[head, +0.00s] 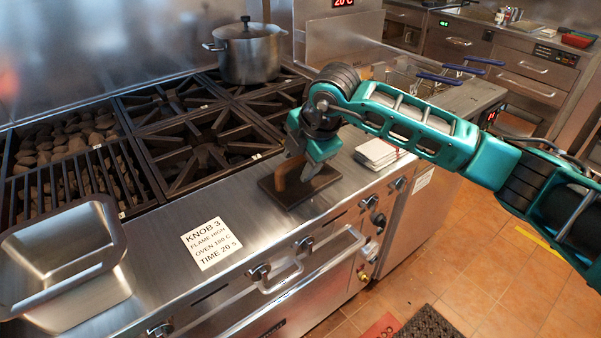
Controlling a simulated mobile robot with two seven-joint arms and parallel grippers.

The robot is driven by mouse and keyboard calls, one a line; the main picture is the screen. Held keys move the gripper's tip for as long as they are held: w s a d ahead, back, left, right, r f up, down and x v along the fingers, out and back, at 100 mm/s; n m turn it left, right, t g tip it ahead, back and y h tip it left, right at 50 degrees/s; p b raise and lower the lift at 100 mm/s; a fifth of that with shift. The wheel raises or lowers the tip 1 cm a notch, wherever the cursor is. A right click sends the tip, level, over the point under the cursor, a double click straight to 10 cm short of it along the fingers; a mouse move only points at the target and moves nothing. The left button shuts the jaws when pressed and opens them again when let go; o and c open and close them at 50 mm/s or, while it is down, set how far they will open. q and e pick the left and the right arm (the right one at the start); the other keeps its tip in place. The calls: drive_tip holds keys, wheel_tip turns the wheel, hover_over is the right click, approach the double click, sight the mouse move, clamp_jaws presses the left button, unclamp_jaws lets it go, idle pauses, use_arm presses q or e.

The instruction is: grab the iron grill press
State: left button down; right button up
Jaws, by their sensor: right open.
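The iron grill press (299,187) is a dark flat plate with a brown handle (289,173). It lies on the steel front ledge of the range. My right gripper (301,172) is open and points down at the press, with its teal fingers at the handle. One finger overlaps the handle in the picture, and I cannot tell whether it touches. The fingers hide part of the plate and handle. My left gripper is not in view.
A steel pan (66,255) stands at the left. A lidded pot (247,52) sits on the back burner. White cards (376,153) lie right of the press, and a printed note (212,243) lies left of it. Knobs line the front edge.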

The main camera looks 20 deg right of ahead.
drive_tip(key=shift+c, duration=0.3)
clamp_jaws()
idle(1.0)
drive_tip(key=shift+r, duration=0.15)
